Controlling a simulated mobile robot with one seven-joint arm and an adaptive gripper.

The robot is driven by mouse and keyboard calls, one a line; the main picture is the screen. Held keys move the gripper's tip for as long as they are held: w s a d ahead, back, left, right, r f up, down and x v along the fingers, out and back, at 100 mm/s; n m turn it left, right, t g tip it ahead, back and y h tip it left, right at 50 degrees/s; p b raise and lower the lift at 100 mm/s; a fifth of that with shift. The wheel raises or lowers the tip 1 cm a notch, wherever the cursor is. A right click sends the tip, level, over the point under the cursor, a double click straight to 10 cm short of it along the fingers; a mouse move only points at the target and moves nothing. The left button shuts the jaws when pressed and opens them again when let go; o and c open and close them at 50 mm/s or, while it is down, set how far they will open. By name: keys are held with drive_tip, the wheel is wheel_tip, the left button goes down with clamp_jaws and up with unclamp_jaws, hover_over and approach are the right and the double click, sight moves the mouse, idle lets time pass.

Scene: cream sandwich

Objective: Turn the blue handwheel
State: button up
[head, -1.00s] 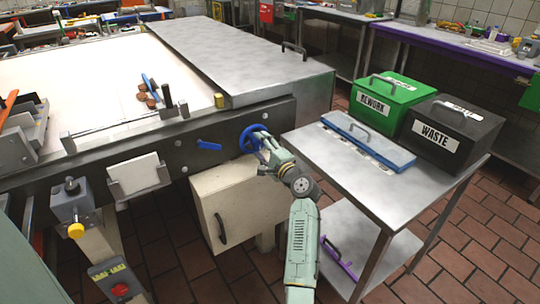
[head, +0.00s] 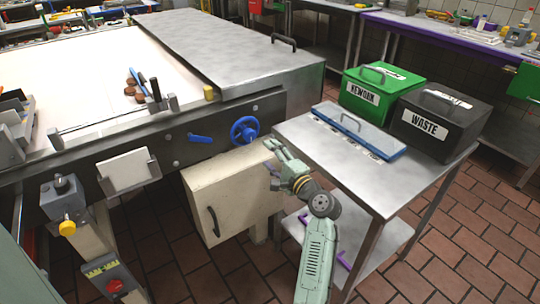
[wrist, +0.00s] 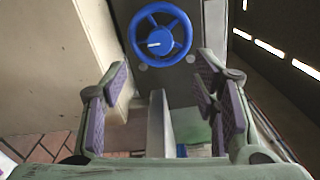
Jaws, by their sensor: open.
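The blue handwheel (head: 244,130) is mounted on the dark side rail of the machine, near its right end. It has a round rim with spokes and a hub. In the wrist view the handwheel (wrist: 160,33) is whole and unobstructed at the top centre, beyond my fingers. My gripper (head: 272,155) is below and to the right of the handwheel in the head view, apart from it. In the wrist view my gripper (wrist: 162,100) has its purple-padded fingers spread wide with nothing held between them.
A blue lever (head: 200,138) sits left of the handwheel on the rail. A cream cabinet (head: 225,190) is below. A steel side table (head: 335,165) with a blue-lidded tray (head: 360,132), a green REWORK box (head: 370,95) and a black WASTE box (head: 440,125) stands close to the right.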

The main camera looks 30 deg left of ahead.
sight(250, 136)
drive_tip(key=w+a+n+b, duration=0.1)
drive_tip(key=a+n+b, duration=0.1)
drive_tip(key=n, duration=0.7)
drive_tip(key=w+a+n+b, duration=0.1)
drive_tip(key=a+n+b, duration=0.2)
drive_tip(key=n, duration=0.6)
drive_tip(key=w+a+n+b, duration=0.2)
drive_tip(key=a+n+b, duration=0.1)
drive_tip(key=n, duration=0.5)
drive_tip(key=shift+a+r+n, duration=0.25)
drive_tip(key=shift+a+n, duration=0.15)
drive_tip(key=shift+a, duration=0.35)
drive_tip(key=shift+w+a+f, duration=0.1)
drive_tip(key=shift+w+a, duration=0.15)
drive_tip(key=shift+a, duration=0.45)
drive_tip(key=c, duration=1.2)
drive_tip(key=shift+o, duration=0.2)
drive_tip(key=shift+m, duration=0.4)
